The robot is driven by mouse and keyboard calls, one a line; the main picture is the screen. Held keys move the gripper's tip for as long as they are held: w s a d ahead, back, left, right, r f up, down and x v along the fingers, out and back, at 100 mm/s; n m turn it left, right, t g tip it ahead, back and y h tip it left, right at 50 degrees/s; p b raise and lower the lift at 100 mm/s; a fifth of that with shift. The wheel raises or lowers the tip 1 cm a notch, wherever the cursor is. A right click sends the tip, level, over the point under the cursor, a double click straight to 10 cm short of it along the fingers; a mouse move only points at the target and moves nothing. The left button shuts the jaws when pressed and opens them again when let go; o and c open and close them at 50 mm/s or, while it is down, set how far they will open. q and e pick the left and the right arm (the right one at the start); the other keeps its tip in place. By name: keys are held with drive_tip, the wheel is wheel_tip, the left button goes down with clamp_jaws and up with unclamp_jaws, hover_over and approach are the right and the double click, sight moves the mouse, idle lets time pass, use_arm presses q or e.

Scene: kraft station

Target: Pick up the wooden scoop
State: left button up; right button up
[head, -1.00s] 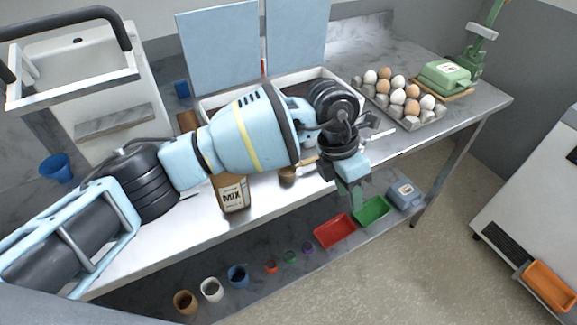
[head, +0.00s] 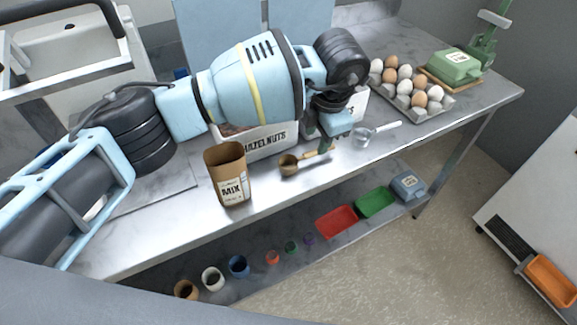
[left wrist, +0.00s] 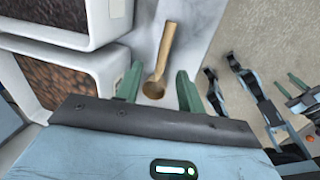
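The wooden scoop (head: 289,165) lies on the steel table, bowl to the left and handle pointing right, in front of the hazelnut bin. My left gripper (head: 325,144) is over the handle end in the head view. In the left wrist view, the scoop (left wrist: 158,80) shows between the two green fingers of my left gripper (left wrist: 159,88), bowl near the gripper and handle pointing away. The fingers are apart, with gaps to the scoop. Part of my right arm and its green-fingered gripper (left wrist: 296,97) shows at the right of the left wrist view, too small to read.
A brown MIX container (head: 228,178) stands left of the scoop. The hazelnut bin (head: 262,145) is behind it. An egg tray (head: 436,106) is farther right. The table's front edge is close.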

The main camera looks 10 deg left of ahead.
sight(315, 151)
use_arm(q)
drive_tip(key=f, duration=0.5)
drive_tip(key=shift+w, duration=0.4)
clamp_jaws()
